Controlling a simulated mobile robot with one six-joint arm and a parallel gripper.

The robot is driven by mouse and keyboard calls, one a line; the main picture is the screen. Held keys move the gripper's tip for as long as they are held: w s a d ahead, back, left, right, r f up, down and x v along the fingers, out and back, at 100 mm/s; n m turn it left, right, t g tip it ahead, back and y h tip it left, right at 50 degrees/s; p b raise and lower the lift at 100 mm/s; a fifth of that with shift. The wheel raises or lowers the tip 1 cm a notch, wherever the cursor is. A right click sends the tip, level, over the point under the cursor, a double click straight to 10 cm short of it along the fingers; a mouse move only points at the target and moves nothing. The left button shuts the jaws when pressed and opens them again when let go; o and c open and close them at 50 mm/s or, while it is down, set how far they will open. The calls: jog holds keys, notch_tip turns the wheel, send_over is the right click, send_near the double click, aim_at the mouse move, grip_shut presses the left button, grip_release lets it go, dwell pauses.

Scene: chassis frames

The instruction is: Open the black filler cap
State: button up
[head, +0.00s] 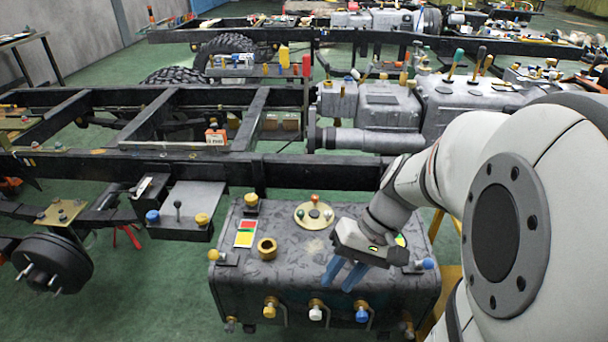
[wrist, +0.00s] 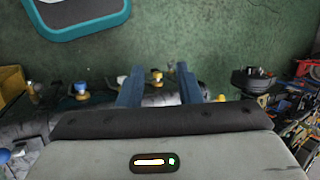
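A dark grey tank (head: 320,285) stands in front of the chassis rail in the head view. On its top are a brass ring (head: 267,247) with a dark centre, a round cream plate (head: 315,213) with small coloured knobs, and a yellow-topped fitting (head: 251,203) with a dark base. I cannot pick out a black filler cap for certain; my arm hides part of the tank's right side. My gripper (head: 338,283) is over the tank's front right part.
Several valves with coloured knobs, such as a white one (head: 316,311), stick out of the tank's front. A black rail (head: 330,172) runs behind it. A brake drum (head: 52,262) is at the left. Green floor (head: 150,300) is clear left of the tank.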

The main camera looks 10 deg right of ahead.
jog(key=w+d+f+m+t+y+b, duration=0.1)
jog(key=w+d+f+t+y+b, duration=0.1)
jog(key=w+d+f+y+b, duration=0.3)
jog(key=w+d+f+m+t+y+b, duration=0.1)
jog(key=f+t+y+b, duration=0.2)
jog(key=f+b, duration=0.4)
jog(key=w+d+f+m+t+b, duration=0.25)
jog(key=d+f+t+b, duration=0.3)
jog(key=d+t, duration=0.35)
jog(key=shift+n+g+y, duration=0.25)
jog(key=shift+g+y, duration=0.15)
jog(key=shift+g, duration=0.1)
jog(key=x, duration=0.2)
jog(key=b+x, duration=0.1)
jog(key=x, duration=0.3)
jog(key=shift+w+r, duration=0.2)
jog(key=shift+w, duration=0.45)
jog(key=shift+c, duration=0.3)
grip_shut()
